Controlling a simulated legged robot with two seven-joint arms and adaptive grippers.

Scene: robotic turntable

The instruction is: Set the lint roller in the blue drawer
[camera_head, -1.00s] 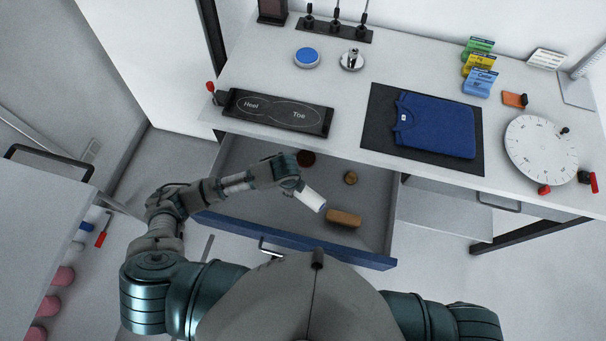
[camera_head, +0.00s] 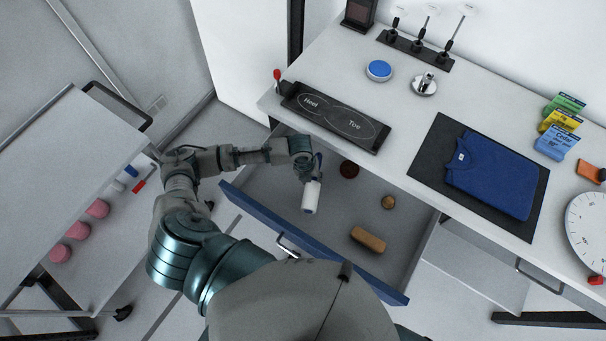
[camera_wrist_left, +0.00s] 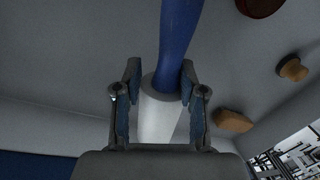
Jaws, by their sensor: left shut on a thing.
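The lint roller (camera_head: 311,198) has a white roll and a blue handle (camera_wrist_left: 180,40). My left gripper (camera_head: 306,175) is shut on it, with the white part (camera_wrist_left: 160,117) between the fingers in the left wrist view. The roller is over the left part of the open blue drawer (camera_head: 352,268), inside its front edge. I cannot tell whether it touches the drawer floor. The drawer has a blue front and a grey inside. My right gripper is not in view.
The drawer also holds a dark red round thing (camera_head: 349,169), a small brown knob-like thing (camera_head: 388,202) and a tan brush-like block (camera_head: 368,239). The worktop (camera_head: 400,120) overhangs the back of the drawer. A cart (camera_head: 60,170) stands at the left.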

